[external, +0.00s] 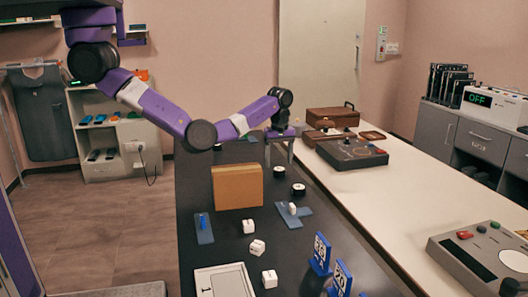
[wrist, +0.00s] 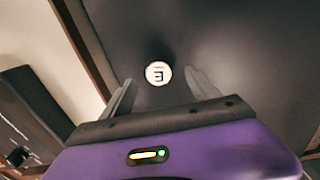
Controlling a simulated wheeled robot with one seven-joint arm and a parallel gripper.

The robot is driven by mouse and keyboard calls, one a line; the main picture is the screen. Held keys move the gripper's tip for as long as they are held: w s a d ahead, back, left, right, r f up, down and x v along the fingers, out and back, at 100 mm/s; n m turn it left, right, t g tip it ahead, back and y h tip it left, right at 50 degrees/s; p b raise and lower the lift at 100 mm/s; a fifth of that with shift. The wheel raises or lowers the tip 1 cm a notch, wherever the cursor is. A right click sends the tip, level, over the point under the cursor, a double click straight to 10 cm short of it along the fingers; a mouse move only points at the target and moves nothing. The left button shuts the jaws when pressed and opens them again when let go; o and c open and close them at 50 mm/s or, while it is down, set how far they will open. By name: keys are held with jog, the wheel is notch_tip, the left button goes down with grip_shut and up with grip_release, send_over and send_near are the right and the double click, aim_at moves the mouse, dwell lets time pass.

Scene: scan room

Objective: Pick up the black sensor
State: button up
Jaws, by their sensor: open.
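Small dark round pieces with white tops stand on the dark table, one (external: 279,171) just below my gripper in the external view and another (external: 299,189) nearer the camera. They fit the black sensor, but I cannot tell which one is meant. In the wrist view, a round white top with a dark mark (wrist: 158,73) lies between my fingertips; its dark side blends into the table. My gripper (external: 280,160) points down at the far part of the table. In the wrist view my gripper (wrist: 159,78) is open, its fingers apart from the piece on both sides.
A cardboard box (external: 237,186) stands left of the pieces. Blue-grey plates (external: 204,230), white cubes (external: 249,226) and blue numbered stands (external: 320,254) lie nearer the camera. A white counter (external: 400,200) with a dark device (external: 352,153) runs along the right.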

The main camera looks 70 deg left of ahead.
aim_at(279, 168)
jog(key=shift+w+f, duration=0.1)
jog(key=shift+f, duration=1.8)
grip_shut()
notch_tip(279, 168, up, 20)
jog(key=p, duration=0.5)
jog(key=shift+p, duration=0.4)
